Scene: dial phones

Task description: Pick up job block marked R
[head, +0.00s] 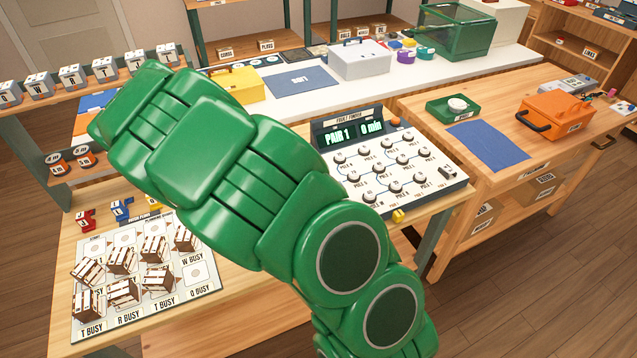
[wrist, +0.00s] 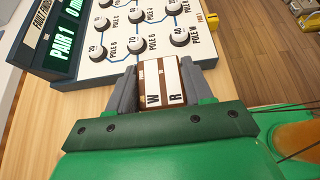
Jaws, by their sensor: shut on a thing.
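My gripper (wrist: 160,78) shows in the wrist view. Its grey fingers are shut on a brown-and-white striped block (wrist: 158,90) with the letters W and R on its near face. The block is close to the front edge of the dial panel (wrist: 120,35), over the wooden table; I cannot tell whether it touches the table. In the head view my green arm hides the gripper and the held block. Several similar striped blocks (head: 122,261) sit on a marked white board (head: 205,283) at the lower left.
The dial panel (head: 430,181) reads PAIR 1 and 0 min. A yellow box (head: 237,84) and a white box (head: 360,60) stand on the back bench. Lettered blocks (head: 72,76) line the left shelf. An orange box (head: 557,113) stands on the right table beside a blue mat (head: 488,146).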

